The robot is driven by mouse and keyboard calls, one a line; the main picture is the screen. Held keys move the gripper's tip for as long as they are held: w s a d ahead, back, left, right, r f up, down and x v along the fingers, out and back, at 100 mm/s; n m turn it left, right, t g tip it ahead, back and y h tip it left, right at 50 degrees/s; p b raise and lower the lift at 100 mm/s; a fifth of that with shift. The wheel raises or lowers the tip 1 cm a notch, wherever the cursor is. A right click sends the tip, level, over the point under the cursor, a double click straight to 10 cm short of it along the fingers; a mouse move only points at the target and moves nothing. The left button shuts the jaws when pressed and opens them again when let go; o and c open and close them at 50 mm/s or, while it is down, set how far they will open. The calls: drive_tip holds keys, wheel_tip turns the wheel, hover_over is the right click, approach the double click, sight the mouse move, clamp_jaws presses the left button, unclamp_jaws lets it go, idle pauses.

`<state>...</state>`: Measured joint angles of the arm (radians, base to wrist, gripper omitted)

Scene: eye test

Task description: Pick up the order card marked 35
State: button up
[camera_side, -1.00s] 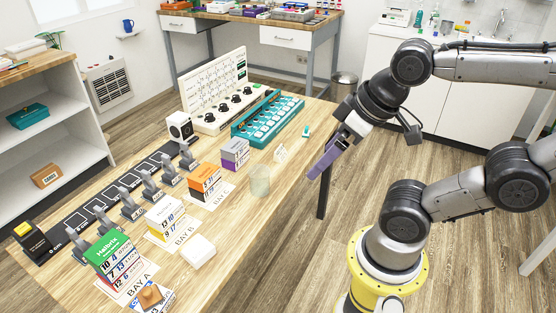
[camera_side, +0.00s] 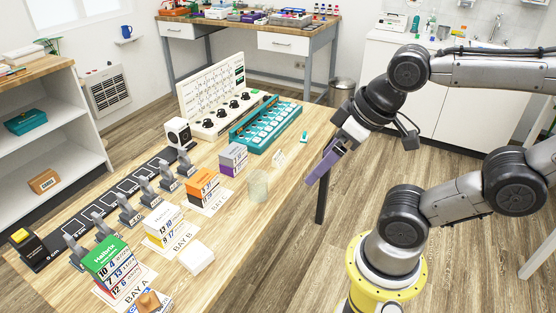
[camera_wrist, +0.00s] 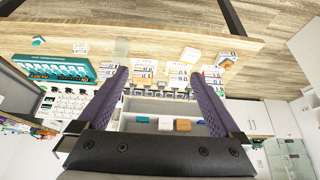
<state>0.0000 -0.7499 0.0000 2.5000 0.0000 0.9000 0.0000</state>
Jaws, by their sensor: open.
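I cannot read a 35 on any card. Numbered card stacks stand on the wooden bench: a green-topped one (camera_side: 102,255) at BAY A, a white-and-yellow one (camera_side: 162,220) at BAY B, an orange one (camera_side: 203,184) and a grey-and-purple one (camera_side: 233,158). A small pale card (camera_side: 279,157) stands near the bench's right edge; its print is too small to read. My gripper (camera_side: 314,177) hangs right of the bench edge, apart from all cards. In the wrist view my gripper (camera_wrist: 158,71) has its two purple fingers wide apart, with nothing between them.
A translucent cup (camera_side: 258,186) stands near the bench's right edge. A white pad (camera_side: 196,257) and a wooden block (camera_side: 149,302) lie nearer the front. Grey levers (camera_side: 127,209) line the stacks' left side. A teal tray (camera_side: 266,125) and a knobbed panel (camera_side: 213,95) stand behind.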

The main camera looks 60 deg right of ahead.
drive_tip(key=w+d+r+n, duration=0.3)
drive_tip(key=w+r, duration=0.6)
drive_tip(key=w, duration=0.3)
drive_tip(key=w+d+f+g+h, duration=0.1)
drive_tip(key=w+d+f+g, duration=0.1)
drive_tip(key=w+d, duration=0.85)
drive_tip(key=m+g+y, duration=0.1)
drive_tip(key=m+g, duration=0.1)
drive_tip(key=g, duration=0.2)
hover_over(277, 153)
wheel_tip(277, 153, down, 24)
wheel_tip(277, 153, down, 13)
drive_tip(key=shift+a+r, duration=0.15)
